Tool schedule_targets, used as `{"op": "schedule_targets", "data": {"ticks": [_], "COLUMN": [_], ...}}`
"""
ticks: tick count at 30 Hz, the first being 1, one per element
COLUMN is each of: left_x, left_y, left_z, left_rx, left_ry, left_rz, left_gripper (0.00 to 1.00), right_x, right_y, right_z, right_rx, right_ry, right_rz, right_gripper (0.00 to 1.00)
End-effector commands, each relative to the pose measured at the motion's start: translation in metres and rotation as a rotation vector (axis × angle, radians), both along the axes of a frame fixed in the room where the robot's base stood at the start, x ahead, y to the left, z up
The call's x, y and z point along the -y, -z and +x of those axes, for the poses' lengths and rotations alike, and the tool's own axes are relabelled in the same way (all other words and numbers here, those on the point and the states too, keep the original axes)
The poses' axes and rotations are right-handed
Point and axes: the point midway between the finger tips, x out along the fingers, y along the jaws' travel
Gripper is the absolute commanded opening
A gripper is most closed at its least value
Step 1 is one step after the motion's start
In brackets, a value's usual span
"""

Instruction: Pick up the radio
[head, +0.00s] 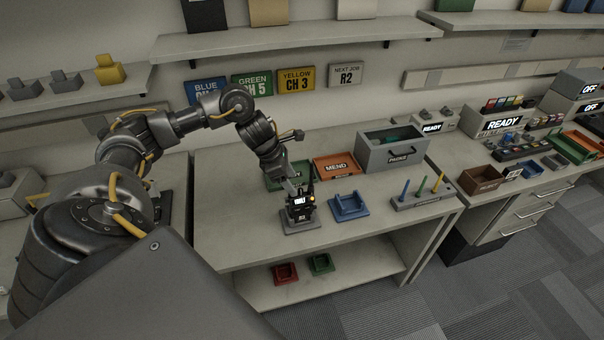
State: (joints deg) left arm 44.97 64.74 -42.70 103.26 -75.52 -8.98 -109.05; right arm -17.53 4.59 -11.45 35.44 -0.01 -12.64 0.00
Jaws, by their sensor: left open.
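The radio (301,207) is a small black handset with an antenna and a lit display. It stands upright on a grey base marked R2 (301,225) on the workbench. My left gripper (292,187) reaches down over the bench from above and behind the radio. Its fingers are open and close to the radio's upper left side. I cannot tell whether they touch it. My right gripper is out of view.
An empty blue cradle (349,206) stands right of the radio. Behind are an orange MEND tray (336,166), a green tray (288,176) and a grey PACKED box (399,153). Colored sticks stand in a holder (423,202). Red (285,274) and green (320,264) cradles sit on the lower shelf.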

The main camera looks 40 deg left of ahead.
Motion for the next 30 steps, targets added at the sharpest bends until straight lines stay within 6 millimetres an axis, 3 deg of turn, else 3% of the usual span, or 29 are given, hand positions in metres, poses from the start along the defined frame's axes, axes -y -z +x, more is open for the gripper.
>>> {"op": "schedule_targets", "data": {"ticks": [10, 17, 22, 30], "left_x": [0.007, 0.02, 0.024, 0.024], "left_y": [0.017, 0.042, 0.061, 0.064], "left_z": [0.006, 0.01, 0.017, 0.017], "left_rx": [-0.001, -0.005, -0.001, 0.001], "left_ry": [-0.002, -0.002, -0.001, -0.002], "left_rz": [-0.001, -0.002, -0.002, -0.001], "left_gripper": [0.59, 0.59, 0.59, 0.58], "right_x": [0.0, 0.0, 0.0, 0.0], "right_y": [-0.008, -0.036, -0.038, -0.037], "right_z": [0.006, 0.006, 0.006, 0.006], "right_rx": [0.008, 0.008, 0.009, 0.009], "right_ry": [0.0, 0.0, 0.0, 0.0], "right_rz": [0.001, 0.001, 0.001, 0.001], "right_gripper": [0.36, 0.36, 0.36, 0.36]}}
